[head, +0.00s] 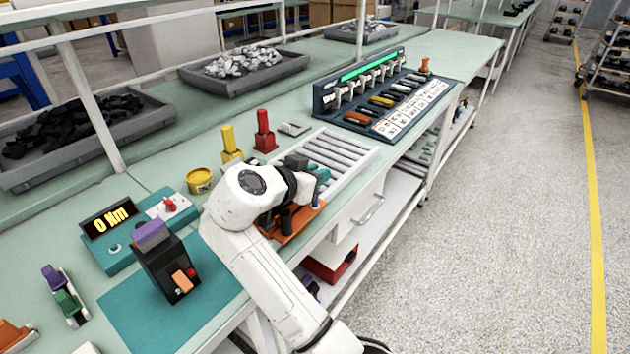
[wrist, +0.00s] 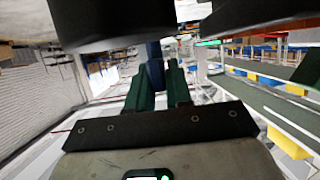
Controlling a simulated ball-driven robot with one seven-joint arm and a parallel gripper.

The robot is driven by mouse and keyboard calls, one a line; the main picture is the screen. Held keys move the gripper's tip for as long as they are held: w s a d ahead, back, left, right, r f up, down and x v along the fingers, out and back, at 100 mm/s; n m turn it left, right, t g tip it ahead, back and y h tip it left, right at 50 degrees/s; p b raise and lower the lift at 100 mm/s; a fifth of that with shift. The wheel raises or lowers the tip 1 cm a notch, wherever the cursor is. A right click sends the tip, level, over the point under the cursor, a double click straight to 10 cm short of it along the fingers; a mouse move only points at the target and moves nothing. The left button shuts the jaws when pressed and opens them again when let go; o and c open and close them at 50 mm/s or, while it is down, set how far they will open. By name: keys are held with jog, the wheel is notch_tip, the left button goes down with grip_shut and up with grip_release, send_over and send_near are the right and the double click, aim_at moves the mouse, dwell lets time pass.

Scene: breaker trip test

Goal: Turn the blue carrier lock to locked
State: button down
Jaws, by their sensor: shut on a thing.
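My gripper (head: 318,178) is over the front edge of the bench, at the near end of the roller strip, with my white arm reaching across from below. In the wrist view its two green fingers (wrist: 158,88) are close together, with the blue carrier lock (wrist: 155,70) between their tips. The gripper is shut on it. In the head view a small bit of blue (head: 316,198) shows just under the fingers. An orange carrier (head: 298,222) lies below my wrist, partly hidden by it. Whether the lock is turned to locked cannot be told.
The roller strip (head: 340,155) lies behind the gripper. A red post (head: 264,135), a yellow post (head: 229,143) and a yellow tin (head: 199,180) stand to the left. A black breaker unit (head: 168,268) stands on the teal mat (head: 205,318). A rack of breakers (head: 375,95) is farther back.

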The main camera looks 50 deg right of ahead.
jog(key=shift+f+m+g, duration=0.1)
jog(key=shift+m+g, duration=0.3)
jog(key=shift+g, duration=0.1)
jog(key=c, duration=1.1)
grip_release()
jog(key=b+v, duration=0.1)
jog(key=v, duration=0.9)
jog(key=shift+a+r, duration=0.25)
jog(key=shift+a, duration=0.05)
